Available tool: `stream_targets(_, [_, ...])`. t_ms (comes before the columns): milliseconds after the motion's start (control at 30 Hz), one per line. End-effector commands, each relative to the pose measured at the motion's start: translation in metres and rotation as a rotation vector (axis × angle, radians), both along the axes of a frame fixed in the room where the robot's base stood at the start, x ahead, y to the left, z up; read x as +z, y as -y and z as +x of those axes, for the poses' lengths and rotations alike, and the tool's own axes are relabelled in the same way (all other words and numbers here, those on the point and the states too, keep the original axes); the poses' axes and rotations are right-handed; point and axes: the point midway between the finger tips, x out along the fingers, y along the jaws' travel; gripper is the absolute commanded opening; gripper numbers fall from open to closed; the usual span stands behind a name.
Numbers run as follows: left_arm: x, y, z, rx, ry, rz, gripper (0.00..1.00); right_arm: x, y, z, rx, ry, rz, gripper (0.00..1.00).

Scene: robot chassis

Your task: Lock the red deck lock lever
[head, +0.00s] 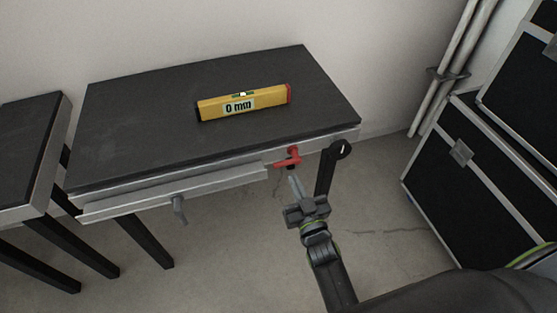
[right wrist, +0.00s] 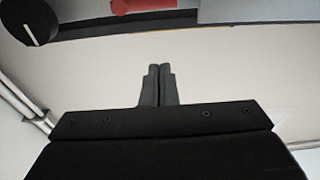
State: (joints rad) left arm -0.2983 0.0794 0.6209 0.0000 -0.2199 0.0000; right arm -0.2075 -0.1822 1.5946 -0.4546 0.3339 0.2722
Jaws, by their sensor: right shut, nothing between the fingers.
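The red deck lock lever (head: 287,160) sits on the front rail of the dark-topped deck (head: 140,130), near the deck's right front corner. Its handle points to the left, along the rail. In the right wrist view the red lever (right wrist: 140,5) shows at the top edge, partly cut off. My right gripper (head: 295,183) is shut and empty, just below and in front of the lever, apart from it. Its closed fingers (right wrist: 159,72) also show in the right wrist view, pointing toward the rail. My left gripper is not in view.
A yellow level marked "0 mm" (head: 270,98) lies on the deck. A grey knob (head: 179,210) hangs under the front rail. Black cases (head: 465,185) stand at the right. Another dark deck (head: 25,140) is at left.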

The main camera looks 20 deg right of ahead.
Motion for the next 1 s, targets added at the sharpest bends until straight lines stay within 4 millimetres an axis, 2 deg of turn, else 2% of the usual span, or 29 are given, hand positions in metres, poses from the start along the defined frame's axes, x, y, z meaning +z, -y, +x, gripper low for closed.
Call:
stream_targets(267, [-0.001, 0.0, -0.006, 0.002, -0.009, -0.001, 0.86, -0.001, 0.0, 0.001, 0.0, -0.002, 0.0, 0.0])
stream_targets(367, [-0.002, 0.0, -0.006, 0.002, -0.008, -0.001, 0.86, 0.0, 0.0, 0.008, 0.001, 0.0, 0.0, 0.0])
stream_targets(467, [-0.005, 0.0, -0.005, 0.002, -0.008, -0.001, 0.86, 0.001, -0.001, 0.021, 0.001, 0.0, 0.001, 0.0])
stream_targets(900, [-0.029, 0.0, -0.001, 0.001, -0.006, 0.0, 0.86, 0.011, -0.004, 0.101, 0.002, 0.0, -0.001, 0.0])
stream_targets(1000, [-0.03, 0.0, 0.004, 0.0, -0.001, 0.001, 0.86, -0.007, -0.003, 0.096, 0.0, -0.009, -0.001, 0.0])
